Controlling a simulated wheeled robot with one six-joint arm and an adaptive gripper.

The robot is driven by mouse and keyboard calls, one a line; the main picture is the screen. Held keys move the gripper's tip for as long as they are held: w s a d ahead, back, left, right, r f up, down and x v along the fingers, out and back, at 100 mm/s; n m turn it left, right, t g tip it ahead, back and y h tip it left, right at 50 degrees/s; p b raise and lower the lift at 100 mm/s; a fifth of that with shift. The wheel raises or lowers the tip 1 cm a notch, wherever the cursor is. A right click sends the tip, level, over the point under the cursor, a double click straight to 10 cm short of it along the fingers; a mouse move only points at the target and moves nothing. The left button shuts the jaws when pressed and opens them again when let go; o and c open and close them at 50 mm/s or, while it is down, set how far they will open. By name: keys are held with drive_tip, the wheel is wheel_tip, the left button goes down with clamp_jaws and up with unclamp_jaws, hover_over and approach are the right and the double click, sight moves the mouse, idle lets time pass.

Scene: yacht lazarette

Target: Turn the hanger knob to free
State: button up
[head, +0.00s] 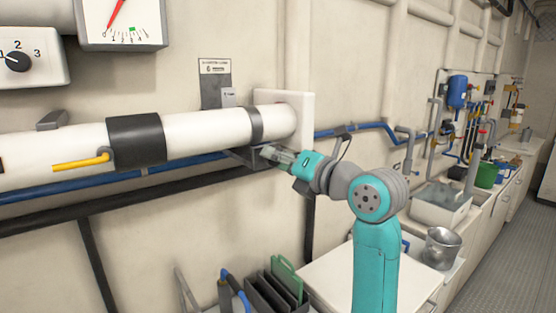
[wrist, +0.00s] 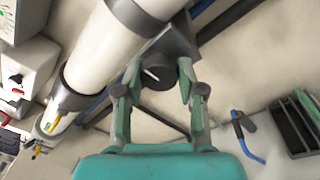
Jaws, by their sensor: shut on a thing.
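The hanger knob (wrist: 158,77) is a dark round knob with a white pointer mark, on the grey bracket under the pipe in the wrist view. The mark slants toward the upper left there. My gripper (wrist: 158,72) has one finger on each side of the knob and is shut on it. In the head view my gripper (head: 272,156) reaches in from the right to the dark hanger bracket (head: 240,154) below the white pipe (head: 205,130). The knob is hidden behind the fingers in that view. A dark hanger band (head: 255,124) wraps the pipe above it.
A yellow lever (head: 82,162) sticks out of the pipe at left. A blue pipe (head: 100,181) and a black rail (head: 100,205) run below. A small label plate (head: 215,70) is on the wall above. A dark rack (head: 275,290) stands below.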

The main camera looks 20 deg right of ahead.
drive_tip(key=o, duration=1.1)
drive_tip(key=v, duration=1.2)
